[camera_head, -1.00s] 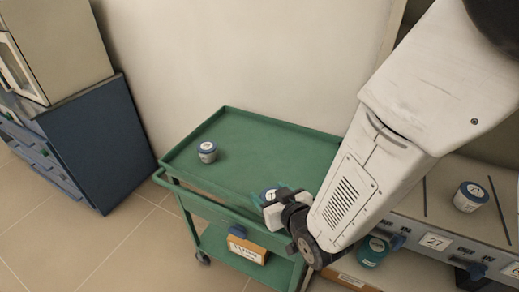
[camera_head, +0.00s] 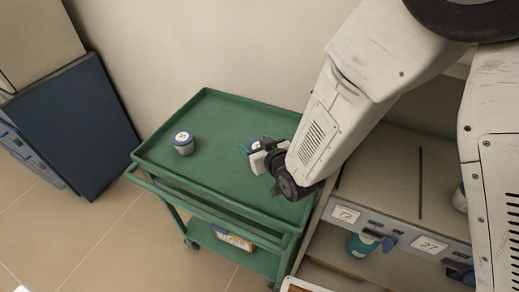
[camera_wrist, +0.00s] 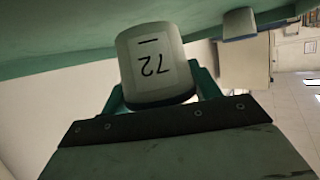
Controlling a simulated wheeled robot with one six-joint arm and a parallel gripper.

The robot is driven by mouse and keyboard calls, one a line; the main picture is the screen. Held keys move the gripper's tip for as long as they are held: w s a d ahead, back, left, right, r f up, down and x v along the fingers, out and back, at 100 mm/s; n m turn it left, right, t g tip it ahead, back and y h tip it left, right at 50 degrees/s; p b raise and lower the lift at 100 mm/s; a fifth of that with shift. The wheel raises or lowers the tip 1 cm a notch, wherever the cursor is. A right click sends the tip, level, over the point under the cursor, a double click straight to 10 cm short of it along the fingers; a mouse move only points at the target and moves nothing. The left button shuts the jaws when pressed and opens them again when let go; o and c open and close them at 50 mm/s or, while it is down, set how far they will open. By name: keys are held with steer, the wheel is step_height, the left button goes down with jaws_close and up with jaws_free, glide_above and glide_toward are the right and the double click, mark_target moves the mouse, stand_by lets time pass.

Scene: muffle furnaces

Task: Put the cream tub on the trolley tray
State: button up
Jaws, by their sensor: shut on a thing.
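The cream tub (camera_wrist: 155,65), marked 72, fills the middle of the wrist view, its number upside down. My gripper (camera_wrist: 160,92) is shut on it, with a teal finger on each side. In the head view my gripper (camera_head: 258,152) is over the right part of the green trolley tray (camera_head: 215,115); the tub there is small and mostly hidden by the gripper. The tray also shows as a green band in the wrist view (camera_wrist: 60,30). I cannot tell whether the tub touches the tray.
Another pale tub with a blue lid (camera_head: 184,143) stands on the tray's left part. The tray has a raised rim. The furnace bench (camera_head: 390,185) stands close on the right, with a teal container (camera_head: 362,245) below its top. A blue cabinet (camera_head: 75,130) is at left.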

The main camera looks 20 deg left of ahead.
step_height(320, 180, down, 3)
steer(key=shift+s+f, duration=0.1)
steer(key=shift+s, duration=0.05)
steer(key=shift+f, duration=0.1)
steer(key=o, duration=1.1)
steer(key=shift+c, duration=0.2)
steer(key=shift+d, duration=0.1)
